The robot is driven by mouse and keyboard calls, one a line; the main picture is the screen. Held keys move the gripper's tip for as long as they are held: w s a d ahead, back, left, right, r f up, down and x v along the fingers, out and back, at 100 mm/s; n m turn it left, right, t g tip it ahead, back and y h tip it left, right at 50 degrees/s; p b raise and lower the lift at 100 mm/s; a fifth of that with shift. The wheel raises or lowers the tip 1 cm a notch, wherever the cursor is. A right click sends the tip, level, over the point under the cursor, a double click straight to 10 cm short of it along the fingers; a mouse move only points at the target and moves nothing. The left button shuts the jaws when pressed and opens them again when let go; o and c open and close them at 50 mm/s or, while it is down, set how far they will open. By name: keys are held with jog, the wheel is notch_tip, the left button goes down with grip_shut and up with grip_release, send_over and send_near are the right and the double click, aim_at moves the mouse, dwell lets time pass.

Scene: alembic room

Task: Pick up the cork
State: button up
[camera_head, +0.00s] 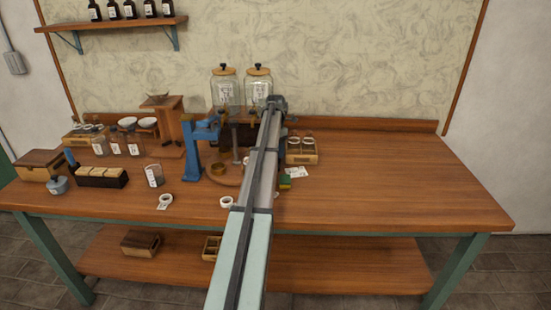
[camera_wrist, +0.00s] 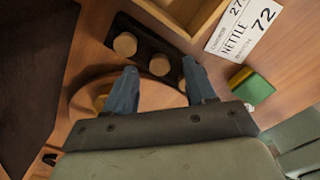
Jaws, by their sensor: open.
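Several round, pale tan tops that look like corks sit in a dark holder (camera_wrist: 146,38) in the wrist view. One cork (camera_wrist: 125,44) is at the upper left, a middle cork (camera_wrist: 159,65) lies between my fingertips in the picture, and another (camera_wrist: 183,85) is partly hidden by the right finger. My gripper (camera_wrist: 160,70) is open, its two blue-grey fingers apart and pointing towards the holder. I see nothing held; I cannot tell the height left above the corks. In the head view my arm hides the gripper and the corks.
A round wooden board (camera_wrist: 84,112) lies beside the holder. A wooden crate (camera_wrist: 204,12), a NETTLE card (camera_wrist: 240,30) and a green-yellow sponge (camera_wrist: 254,88) are close by. A blue press (camera_head: 190,155) stands left of my arm, glass jars (camera_head: 225,92) behind. The table's right side (camera_head: 420,190) is clear.

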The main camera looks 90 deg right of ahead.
jog(key=shift+f, duration=0.8)
jog(key=shift+c, duration=0.5)
grip_shut()
